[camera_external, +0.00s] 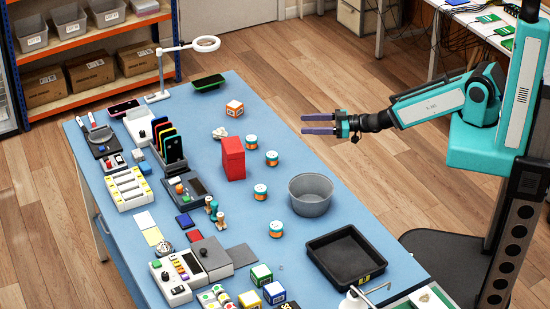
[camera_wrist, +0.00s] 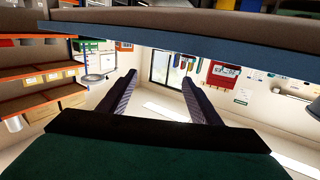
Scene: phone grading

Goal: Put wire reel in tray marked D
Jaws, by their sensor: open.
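Several small round reels with white tops and orange and teal bands stand on the blue table in the external view: a far one (camera_external: 251,142), one right of the red box (camera_external: 271,158), a middle one (camera_external: 260,192) and a near one (camera_external: 276,229). I take these for the wire reels. A black tray (camera_external: 318,246) lies near the table's right end, with a yellow label on its front wall; its letter is too small to read. My gripper (camera_external: 304,124) is open and empty, above and right of the reels. Its open fingers also show in the wrist view (camera_wrist: 162,78), with no reel between them.
A grey round bowl (camera_external: 311,204) stands between the reels and the tray. A red box (camera_external: 233,160) stands upright beside the reels. Phones in a rack (camera_external: 170,150) and several small boxes (camera_external: 262,275) crowd the left and front. The table edge (camera_wrist: 200,45) crosses the wrist view.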

